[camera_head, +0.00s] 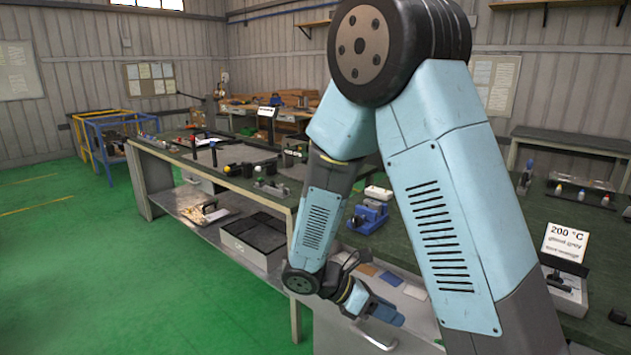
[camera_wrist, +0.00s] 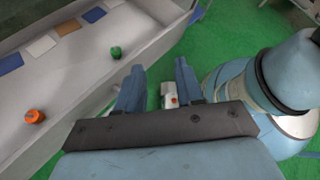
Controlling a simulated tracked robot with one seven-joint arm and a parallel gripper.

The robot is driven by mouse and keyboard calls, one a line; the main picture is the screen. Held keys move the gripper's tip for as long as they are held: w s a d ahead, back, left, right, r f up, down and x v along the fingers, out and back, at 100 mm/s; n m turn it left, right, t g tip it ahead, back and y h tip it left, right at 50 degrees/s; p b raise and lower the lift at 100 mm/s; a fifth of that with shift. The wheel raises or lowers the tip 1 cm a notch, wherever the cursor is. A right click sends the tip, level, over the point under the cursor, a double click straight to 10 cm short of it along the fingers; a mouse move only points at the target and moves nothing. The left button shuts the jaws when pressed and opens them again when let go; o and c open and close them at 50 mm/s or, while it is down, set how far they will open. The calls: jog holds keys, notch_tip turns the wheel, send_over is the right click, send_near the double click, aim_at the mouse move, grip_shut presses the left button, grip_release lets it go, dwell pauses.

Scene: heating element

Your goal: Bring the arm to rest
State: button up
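My arm reaches down in front of the workbench in the head view, bent at the elbow, with my gripper (camera_head: 388,312) low beside the bench front. In the wrist view my gripper (camera_wrist: 160,68) has its two blue fingers apart, with a gap between them. A small white thing with a red spot (camera_wrist: 170,97) shows in that gap, close to the right finger; I cannot tell what it is, and it does not appear gripped. Green floor lies past the fingertips.
An open grey drawer (camera_wrist: 75,75) is left of my gripper, holding coloured plates (camera_wrist: 40,46), a green knob (camera_wrist: 115,52) and an orange knob (camera_wrist: 35,116). A blue device (camera_head: 367,215) and a 200 °C sign (camera_head: 565,242) stand on the bench. Open green floor (camera_head: 130,270) lies left.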

jog(key=s+d+r+m+t+y, duration=0.2)
jog(key=s+r+m+y, duration=0.1)
jog(key=r+m, duration=0.4)
jog(key=s+d+r+m+t+y, duration=0.2)
jog(key=s+d+r+m+y, duration=0.1)
jog(key=r+m, duration=0.4)
jog(key=s+d+r+m+t+y, duration=0.2)
jog(key=r+m+y, duration=0.4)
jog(key=r, duration=0.4)
jog(key=s+d+m, duration=0.1)
jog(key=s, duration=0.1)
jog(key=shift+s+r+t, duration=0.15)
jog(key=shift+s+t, duration=0.2)
jog(key=shift+t, duration=0.05)
jog(key=shift+d, duration=0.1)
